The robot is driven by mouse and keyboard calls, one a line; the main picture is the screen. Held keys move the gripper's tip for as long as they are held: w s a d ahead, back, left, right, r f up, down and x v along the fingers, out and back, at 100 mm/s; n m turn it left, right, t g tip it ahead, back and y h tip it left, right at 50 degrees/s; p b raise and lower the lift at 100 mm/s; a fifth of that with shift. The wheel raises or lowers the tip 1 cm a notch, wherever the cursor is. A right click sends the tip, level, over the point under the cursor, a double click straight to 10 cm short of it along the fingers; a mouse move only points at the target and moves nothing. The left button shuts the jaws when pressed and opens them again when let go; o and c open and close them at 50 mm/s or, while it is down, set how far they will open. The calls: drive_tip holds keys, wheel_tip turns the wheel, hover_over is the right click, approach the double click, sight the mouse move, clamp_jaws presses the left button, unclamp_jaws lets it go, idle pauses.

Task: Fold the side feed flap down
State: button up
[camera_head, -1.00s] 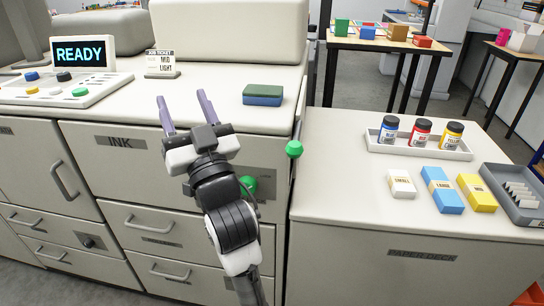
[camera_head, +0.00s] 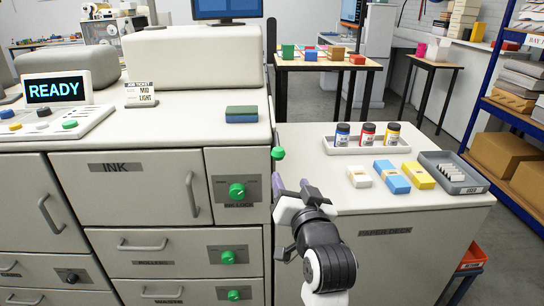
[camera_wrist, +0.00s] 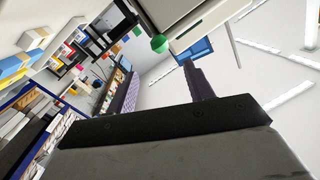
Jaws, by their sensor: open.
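A green ball knob (camera_head: 278,153) sticks out at the right edge of the press, above the paper deck. It seems to belong to the side feed flap, which stands upright along the press's right side and is seen almost edge-on. In the wrist view the knob (camera_wrist: 159,43) is beside a pale panel, ahead of the gap between my fingers. My gripper (camera_head: 291,184) is open and empty, just below the knob in the head view, its purple fingers pointing away from me. In the wrist view my gripper (camera_wrist: 160,78) shows no contact with the knob.
The paper deck (camera_head: 420,215) stands right of the press. It bears a tray of ink bottles (camera_head: 366,146), small boxes (camera_head: 392,177) and a grey tray (camera_head: 455,188). The ink lock knob (camera_head: 237,190) is on the press front. A green and blue block (camera_head: 242,114) lies on top.

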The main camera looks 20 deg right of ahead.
sight(280, 157)
drive_tip(key=w+p, duration=0.1)
drive_tip(key=w, duration=0.3)
drive_tip(key=w+d+p, duration=0.1)
drive_tip(key=w, duration=0.4)
drive_tip(key=w+p, duration=0.1)
drive_tip(key=w, duration=0.3)
drive_tip(key=shift+w+d, duration=0.35)
drive_tip(key=shift+d, duration=0.05)
clamp_jaws()
